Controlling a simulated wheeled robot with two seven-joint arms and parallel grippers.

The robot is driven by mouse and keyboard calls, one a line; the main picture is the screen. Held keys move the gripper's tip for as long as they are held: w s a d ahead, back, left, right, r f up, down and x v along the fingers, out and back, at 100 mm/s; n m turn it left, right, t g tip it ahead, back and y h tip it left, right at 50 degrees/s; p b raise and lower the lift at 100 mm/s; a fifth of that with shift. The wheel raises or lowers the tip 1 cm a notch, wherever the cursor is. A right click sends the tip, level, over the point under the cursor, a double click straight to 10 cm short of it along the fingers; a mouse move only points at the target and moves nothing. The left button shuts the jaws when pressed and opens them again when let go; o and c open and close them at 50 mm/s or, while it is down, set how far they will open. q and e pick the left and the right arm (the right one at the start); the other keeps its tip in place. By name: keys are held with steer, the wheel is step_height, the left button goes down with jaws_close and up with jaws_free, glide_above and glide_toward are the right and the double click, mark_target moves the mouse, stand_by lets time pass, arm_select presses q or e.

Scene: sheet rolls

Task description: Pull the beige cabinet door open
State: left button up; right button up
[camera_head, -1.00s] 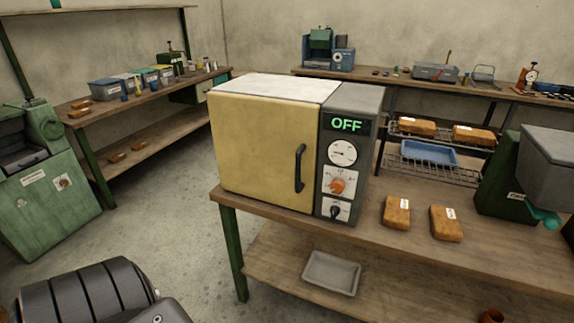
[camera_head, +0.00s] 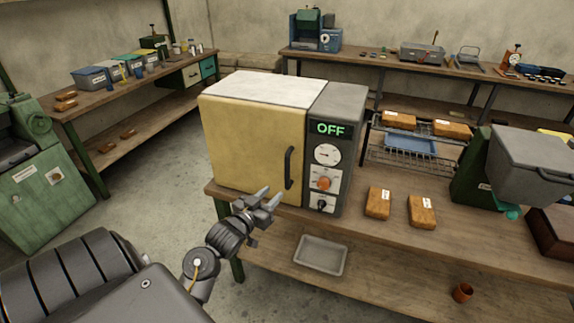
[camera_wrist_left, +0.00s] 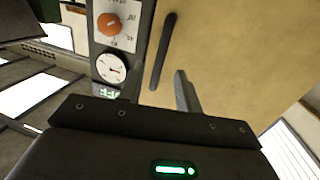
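The beige cabinet door (camera_head: 245,145) is shut on the front of a box-shaped oven on the bench. Its dark upright handle (camera_head: 289,167) is at the door's right side. My left gripper (camera_head: 270,197) is open and empty, in front of the door, below and left of the handle in the head view. In the left wrist view the handle (camera_wrist_left: 163,50) shows ahead, in line with the gap between the gripper's two fingers (camera_wrist_left: 158,88), apart from them. My right gripper is in neither view.
A grey control panel (camera_head: 328,170) reading OFF is right of the door. Orange-brown packets (camera_head: 378,203) and a green-and-grey machine (camera_head: 520,170) stand farther right on the bench (camera_head: 345,228). A grey tray (camera_head: 320,255) lies on the lower shelf. Floor left of the bench is clear.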

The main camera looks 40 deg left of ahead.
mark_target(286, 171)
arm_select(q)
steer(key=shift+t, duration=0.3)
steer(key=w+r+p, duration=0.1)
steer(key=w, duration=0.2)
steer(key=w+a+r, duration=0.1)
steer(key=w, duration=0.3)
steer(key=w+p, duration=0.1)
steer(key=w, duration=0.2)
steer(key=shift+w+a+r+p, duration=0.15)
steer(key=shift+a+r+p, duration=0.15)
steer(key=shift+a+r, duration=0.1)
jaws_close()
